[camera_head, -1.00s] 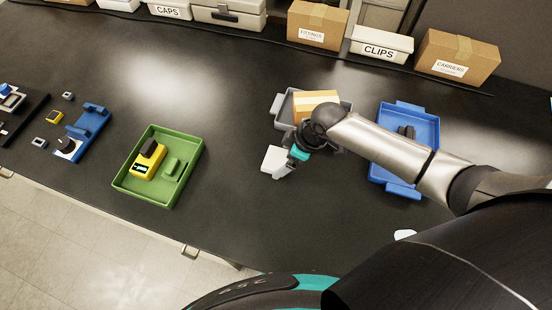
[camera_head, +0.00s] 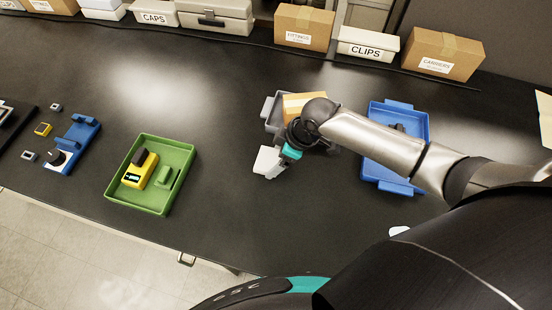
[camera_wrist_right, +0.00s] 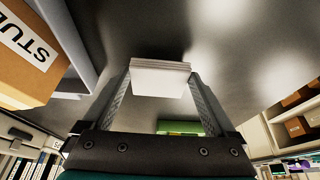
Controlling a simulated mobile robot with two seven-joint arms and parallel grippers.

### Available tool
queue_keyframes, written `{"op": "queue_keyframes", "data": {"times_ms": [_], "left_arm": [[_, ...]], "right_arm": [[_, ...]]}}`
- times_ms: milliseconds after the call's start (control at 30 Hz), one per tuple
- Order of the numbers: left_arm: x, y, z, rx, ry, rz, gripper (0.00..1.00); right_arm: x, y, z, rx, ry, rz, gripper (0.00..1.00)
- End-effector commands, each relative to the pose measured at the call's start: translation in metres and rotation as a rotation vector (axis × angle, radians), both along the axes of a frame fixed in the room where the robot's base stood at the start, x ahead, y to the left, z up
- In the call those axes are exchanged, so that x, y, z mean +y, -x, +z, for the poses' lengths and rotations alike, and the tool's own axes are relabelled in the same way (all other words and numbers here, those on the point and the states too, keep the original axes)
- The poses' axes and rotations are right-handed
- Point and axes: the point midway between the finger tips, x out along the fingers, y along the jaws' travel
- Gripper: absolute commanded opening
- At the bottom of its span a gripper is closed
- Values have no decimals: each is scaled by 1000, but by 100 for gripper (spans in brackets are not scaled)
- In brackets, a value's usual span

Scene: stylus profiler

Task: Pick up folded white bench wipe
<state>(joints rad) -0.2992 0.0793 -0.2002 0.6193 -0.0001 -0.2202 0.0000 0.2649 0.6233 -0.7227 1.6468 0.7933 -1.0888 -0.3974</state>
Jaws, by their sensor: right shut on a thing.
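In the right wrist view the wipe (camera_wrist_right: 160,79) shows as a layered white block, with a finger of my right gripper (camera_wrist_right: 160,85) against each side. My right gripper is shut on it. Whether the wipe is clear of the bench is hard to tell. My left gripper is not in view.
A grey tray (camera_head: 270,108) with a cardboard box (camera_head: 302,103) is just behind my right gripper. A blue tray (camera_head: 421,128) stands right, a green tray (camera_head: 152,208) with a yellow device (camera_head: 140,170) left. Labelled boxes line the back. Bench between green tray and gripper is clear.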

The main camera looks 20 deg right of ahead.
Motion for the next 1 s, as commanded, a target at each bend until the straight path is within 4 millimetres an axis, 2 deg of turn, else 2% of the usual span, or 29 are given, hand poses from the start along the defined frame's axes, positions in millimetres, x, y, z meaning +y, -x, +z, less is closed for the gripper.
{"op": "queue_keyframes", "data": {"times_ms": [167, 400, 600, 800, 1000], "left_arm": [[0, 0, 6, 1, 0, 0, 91], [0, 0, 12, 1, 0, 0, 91], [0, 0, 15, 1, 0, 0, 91], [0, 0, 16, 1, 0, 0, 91], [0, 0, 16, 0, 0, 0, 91]], "right_arm": [[0, -2, 40, -7, 1, 3, 41], [0, -2, 113, -8, 1, 2, 41], [0, -1, 157, -6, 2, 2, 41], [0, -1, 179, -2, 0, 1, 41], [0, 0, 184, 0, 0, 1, 41]]}}
